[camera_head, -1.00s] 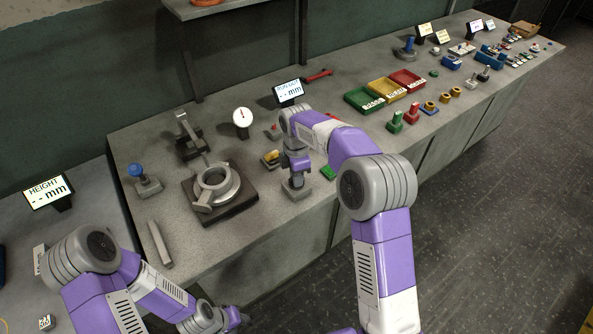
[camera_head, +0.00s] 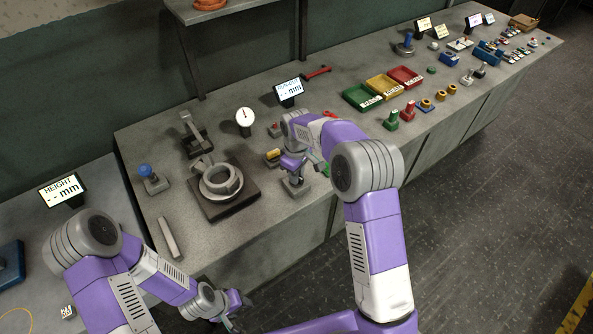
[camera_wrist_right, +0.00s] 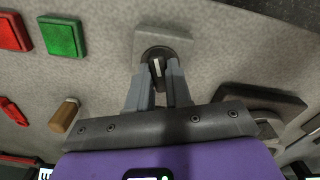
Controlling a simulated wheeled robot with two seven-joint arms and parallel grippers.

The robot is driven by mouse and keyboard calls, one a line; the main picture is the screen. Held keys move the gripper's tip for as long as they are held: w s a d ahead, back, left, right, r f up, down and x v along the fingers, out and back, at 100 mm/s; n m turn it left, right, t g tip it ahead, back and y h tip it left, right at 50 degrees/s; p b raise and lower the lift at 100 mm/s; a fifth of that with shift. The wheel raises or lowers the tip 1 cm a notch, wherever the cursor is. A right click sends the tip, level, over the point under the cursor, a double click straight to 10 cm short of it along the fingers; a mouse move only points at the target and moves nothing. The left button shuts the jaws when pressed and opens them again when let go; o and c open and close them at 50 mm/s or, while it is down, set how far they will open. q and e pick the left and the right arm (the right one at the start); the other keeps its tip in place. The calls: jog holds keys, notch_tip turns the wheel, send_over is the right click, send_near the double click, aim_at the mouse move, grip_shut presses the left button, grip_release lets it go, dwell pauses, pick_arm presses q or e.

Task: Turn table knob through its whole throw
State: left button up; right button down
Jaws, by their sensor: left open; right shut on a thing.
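The table knob (camera_wrist_right: 157,54) is a dark round knob with a pale pointer line on a square grey base. The base also shows in the head view (camera_head: 296,188) near the bench's front edge. My right gripper (camera_wrist_right: 158,72) reaches over it with both fingers on either side of the knob, shut on it. In the head view my right gripper (camera_head: 294,168) hides most of the knob. My left gripper (camera_head: 236,301) is open and empty, low in front of the bench, away from the knob; its fingers are small and dark there.
A ring-shaped casting (camera_head: 220,181) on a dark plate lies left of the knob. A dial gauge (camera_head: 244,118) and a run-out display (camera_head: 288,90) stand behind. In the wrist view, green (camera_wrist_right: 62,38) and red (camera_wrist_right: 13,32) blocks and a wooden-handled piece (camera_wrist_right: 65,115) lie nearby.

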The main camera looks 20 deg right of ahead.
jog(key=m+p, duration=0.1)
jog(key=m, duration=0.4)
jog(key=shift+m+p, duration=0.3)
jog(key=shift+p, duration=0.05)
jog(key=m+p, duration=0.1)
jog(key=m, duration=0.4)
jog(key=m+p, duration=0.1)
jog(key=m, duration=0.4)
jog(key=shift+m+p, duration=0.4)
jog(key=m+p, duration=0.1)
jog(key=m, duration=0.4)
jog(key=shift+m, duration=0.4)
jog(key=c, duration=1)
grip_release()
jog(key=shift+c, duration=0.2)
